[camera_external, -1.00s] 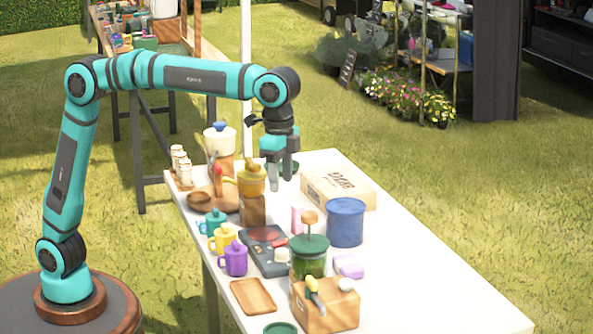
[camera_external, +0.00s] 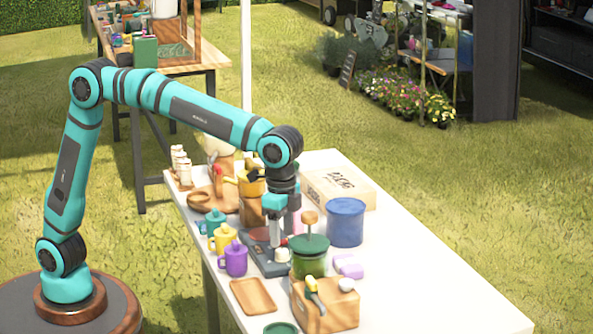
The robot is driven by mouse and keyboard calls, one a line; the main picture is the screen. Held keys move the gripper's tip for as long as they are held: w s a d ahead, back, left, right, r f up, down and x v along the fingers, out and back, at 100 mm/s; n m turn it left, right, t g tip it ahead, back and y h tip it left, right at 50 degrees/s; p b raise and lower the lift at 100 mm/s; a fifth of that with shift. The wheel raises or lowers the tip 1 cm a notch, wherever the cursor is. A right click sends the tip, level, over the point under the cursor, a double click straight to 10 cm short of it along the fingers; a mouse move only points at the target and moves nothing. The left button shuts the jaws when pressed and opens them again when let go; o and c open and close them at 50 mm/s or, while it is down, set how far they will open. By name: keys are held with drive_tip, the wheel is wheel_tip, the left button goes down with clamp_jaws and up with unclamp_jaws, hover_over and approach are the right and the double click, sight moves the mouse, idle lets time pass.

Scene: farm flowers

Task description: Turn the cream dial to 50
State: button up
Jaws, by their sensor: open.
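The cream dial (camera_external: 282,255) sits on the right part of a dark grey appliance (camera_external: 262,262), which has a round red plate on top and lies on the white table. My gripper (camera_external: 281,240) points straight down with its fingers apart. The fingertips are just above or at the dial from this view; I cannot tell whether they touch it. My gripper hides part of the red plate. Any markings on the dial are too small to read.
A green-lidded jar (camera_external: 309,262) stands close right of the dial. Purple (camera_external: 234,260), yellow (camera_external: 223,239) and teal (camera_external: 213,222) lidded mugs stand to the left. A blue canister (camera_external: 346,222) and a cardboard box (camera_external: 338,187) are behind right. The table's front right is clear.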

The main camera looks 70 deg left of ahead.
sight(282, 250)
drive_tip(key=shift+f, duration=2.25)
drive_tip(key=c, duration=1)
drive_tip(key=shift+o, duration=0.2)
drive_tip(key=shift+m, duration=0.4)
drive_tip(key=m, duration=0.4)
drive_tip(key=shift+m, duration=2.5)
